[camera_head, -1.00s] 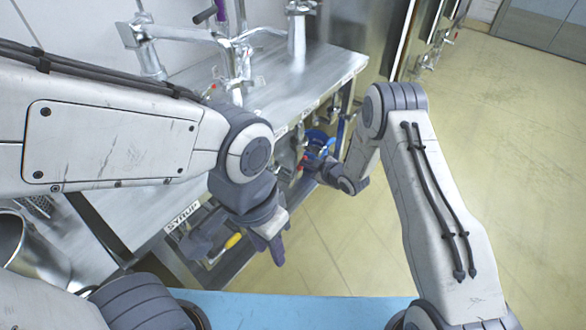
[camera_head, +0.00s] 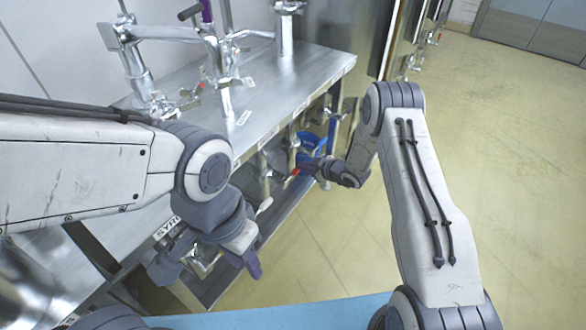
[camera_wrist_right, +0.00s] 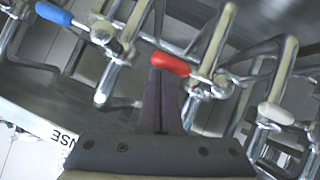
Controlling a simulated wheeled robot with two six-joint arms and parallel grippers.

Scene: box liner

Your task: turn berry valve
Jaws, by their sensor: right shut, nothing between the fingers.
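A red valve handle (camera_wrist_right: 165,62) sits on metal pipework in the right wrist view, right at the tips of my right gripper (camera_wrist_right: 158,85). The fingers are shut together with nothing between them; I cannot tell whether they touch the handle. In the head view the red handle (camera_head: 296,172) is a small patch beside my right gripper (camera_head: 306,166), under the counter's front edge. No berry label is readable. My left gripper (camera_head: 253,266) points down in front of the counter, apart from the red handle; its finger gap is unclear.
A blue handle (camera_wrist_right: 53,14) and a pale handle (camera_wrist_right: 277,113) flank the red one. The steel counter (camera_head: 285,85) carries pipes and a purple-handled fitting. A partly hidden SYRUP label (camera_head: 168,228) is at its front. The floor (camera_head: 490,170) at right is open.

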